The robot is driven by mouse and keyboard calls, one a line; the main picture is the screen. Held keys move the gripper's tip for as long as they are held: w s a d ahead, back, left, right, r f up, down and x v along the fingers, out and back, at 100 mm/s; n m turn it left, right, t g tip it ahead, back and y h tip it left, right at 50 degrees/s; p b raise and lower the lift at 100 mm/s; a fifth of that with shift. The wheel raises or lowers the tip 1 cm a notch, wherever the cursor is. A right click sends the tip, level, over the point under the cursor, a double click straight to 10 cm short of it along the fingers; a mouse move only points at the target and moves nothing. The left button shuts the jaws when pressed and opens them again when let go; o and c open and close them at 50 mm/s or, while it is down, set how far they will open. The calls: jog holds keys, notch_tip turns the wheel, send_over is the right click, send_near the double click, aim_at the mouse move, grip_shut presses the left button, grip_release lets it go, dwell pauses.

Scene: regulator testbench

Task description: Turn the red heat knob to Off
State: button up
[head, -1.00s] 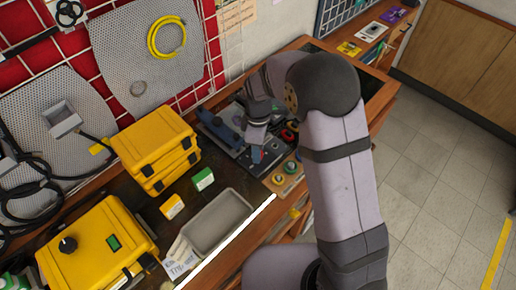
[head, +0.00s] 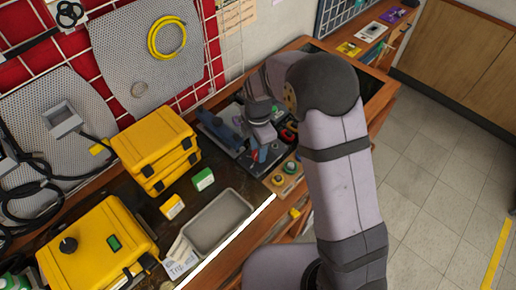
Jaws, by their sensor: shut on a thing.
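My gripper (head: 261,153) points down over the grey testbench panel (head: 232,143) at the back of the bench. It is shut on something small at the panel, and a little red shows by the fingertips. This looks like the red heat knob, but the fingers and wrist hide most of it. Its pointer and the Off mark cannot be read from here.
Red and dark round parts (head: 289,133) lie right of the gripper, partly behind my arm. Yellow and green round parts sit on a wooden block (head: 291,184) in front. A grey tray (head: 218,222), yellow cases (head: 155,150) and small boxes stand to the left.

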jog(key=shift+w+r, duration=0.1)
dwell(0.3)
jog(key=o, duration=1)
jog(key=shift+o, duration=0.2)
jog(key=shift+r+b, duration=1.05)
jog(key=shift+r, duration=2.6)
jog(key=s+d+f+m, duration=0.1)
jog(key=s+d+m, duration=0.6)
jog(key=s+m, duration=0.2)
jog(key=s+d+f+m, duration=0.1)
jog(key=s+d+m, duration=0.5)
jog(key=s+m, duration=0.4)
jog(key=m, duration=0.4)
jog(key=shift+s+d+f, duration=0.2)
jog(key=shift+s+d, duration=0.05)
jog(key=shift+d, duration=0.15)
